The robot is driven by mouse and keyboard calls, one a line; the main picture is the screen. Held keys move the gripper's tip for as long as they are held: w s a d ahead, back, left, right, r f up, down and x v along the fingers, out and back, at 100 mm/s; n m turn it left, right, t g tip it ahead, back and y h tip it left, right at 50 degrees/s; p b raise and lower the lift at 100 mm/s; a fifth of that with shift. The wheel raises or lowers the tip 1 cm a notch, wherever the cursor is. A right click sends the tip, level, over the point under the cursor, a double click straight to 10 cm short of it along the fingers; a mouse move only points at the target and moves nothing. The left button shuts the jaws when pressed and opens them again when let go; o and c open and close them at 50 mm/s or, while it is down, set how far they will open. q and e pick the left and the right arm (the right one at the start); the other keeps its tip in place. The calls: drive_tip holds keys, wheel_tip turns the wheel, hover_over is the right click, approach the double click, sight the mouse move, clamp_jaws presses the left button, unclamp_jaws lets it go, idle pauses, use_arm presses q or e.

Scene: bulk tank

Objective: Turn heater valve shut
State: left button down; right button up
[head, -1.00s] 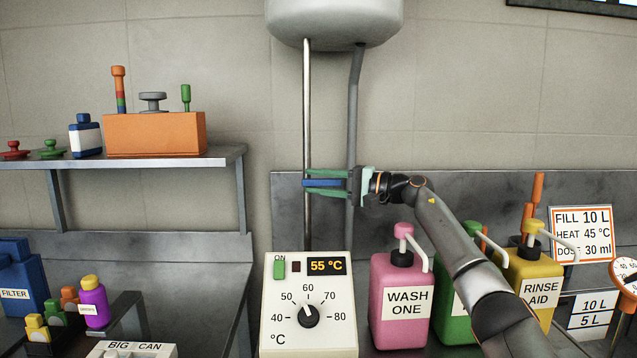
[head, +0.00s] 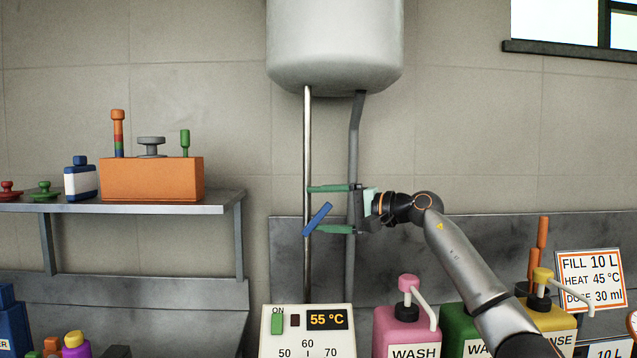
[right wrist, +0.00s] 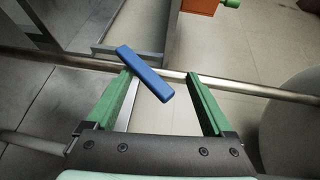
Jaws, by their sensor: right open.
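The blue valve handle (head: 320,217) sits at the thin steel pipe (head: 308,140) below the white heater tank (head: 335,50). It slants, with its upper end to the right. My right gripper (head: 310,209) is open, with one green finger above the handle and one near its lower end. In the right wrist view the blue handle (right wrist: 145,74) lies slanted across the gap of the open gripper (right wrist: 159,74), close to one fingertip. I cannot tell whether they touch. My left gripper is out of view.
A thicker grey pipe (head: 354,140) runs beside the thin one, behind my right gripper. A control box (head: 308,335) reading 55 °C stands below. A pink bottle (head: 405,325) and other pump bottles stand to its right. A shelf (head: 225,205) is at left.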

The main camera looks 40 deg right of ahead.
use_arm(q)
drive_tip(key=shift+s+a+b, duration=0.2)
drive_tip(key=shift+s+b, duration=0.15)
drive_tip(key=shift+b, duration=0.1)
use_arm(e)
drive_tip(key=s+a+r+y, duration=0.2)
drive_tip(key=s+a+r, duration=0.6)
drive_tip(key=s+a, duration=0.1)
drive_tip(key=shift+s+r+n, duration=0.2)
drive_tip(key=shift+s+n, duration=0.2)
drive_tip(key=shift+s, duration=0.1)
drive_tip(key=shift+a, duration=0.1)
